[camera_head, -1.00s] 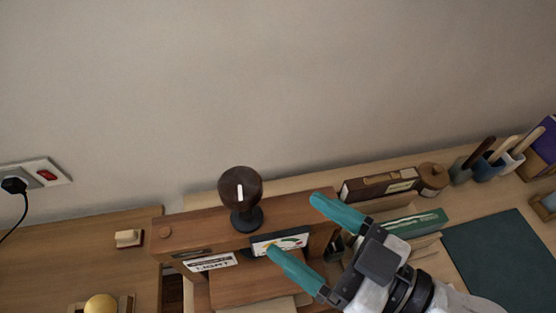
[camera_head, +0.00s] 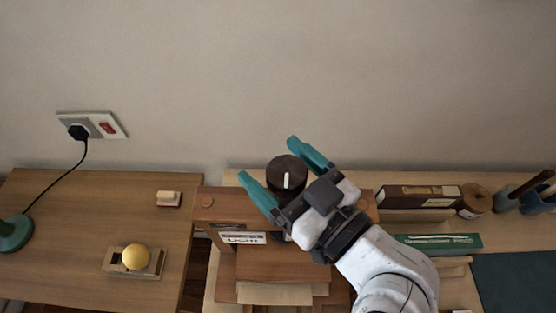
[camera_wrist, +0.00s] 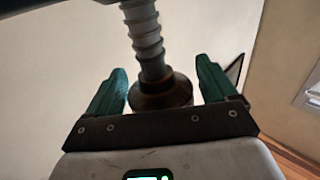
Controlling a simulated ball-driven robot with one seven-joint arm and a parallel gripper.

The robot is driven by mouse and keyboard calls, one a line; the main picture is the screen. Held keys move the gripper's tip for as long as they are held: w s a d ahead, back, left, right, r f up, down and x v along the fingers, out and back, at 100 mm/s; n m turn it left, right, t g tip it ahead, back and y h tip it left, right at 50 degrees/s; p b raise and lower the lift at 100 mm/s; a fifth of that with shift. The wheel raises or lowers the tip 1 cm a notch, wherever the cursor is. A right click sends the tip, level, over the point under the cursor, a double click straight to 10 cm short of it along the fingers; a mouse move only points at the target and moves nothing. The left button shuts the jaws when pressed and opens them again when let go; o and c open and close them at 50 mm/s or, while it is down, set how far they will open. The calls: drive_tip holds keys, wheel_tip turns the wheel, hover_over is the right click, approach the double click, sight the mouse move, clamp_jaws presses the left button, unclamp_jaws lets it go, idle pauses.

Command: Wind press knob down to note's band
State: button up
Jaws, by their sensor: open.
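The press knob (camera_head: 287,172) is dark brown and round, with a white mark on its face, on top of the wooden press (camera_head: 215,205). My gripper (camera_head: 268,158) is open, its teal fingers on either side of the knob. In the wrist view the knob (camera_wrist: 160,92) shows between the two fingers, with the ribbed screw (camera_wrist: 146,40) beyond it; I cannot tell whether either finger touches it. The note (camera_head: 242,238) on the press front appears to read "LIGHT". The dial beside it is hidden behind my gripper.
The wall behind is bare around my gripper.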

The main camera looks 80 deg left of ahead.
drive_tip(key=shift+a, duration=0.1)
drive_tip(key=shift+c, duration=0.3)
drive_tip(key=c, duration=0.9)
drive_tip(key=shift+c, duration=0.2)
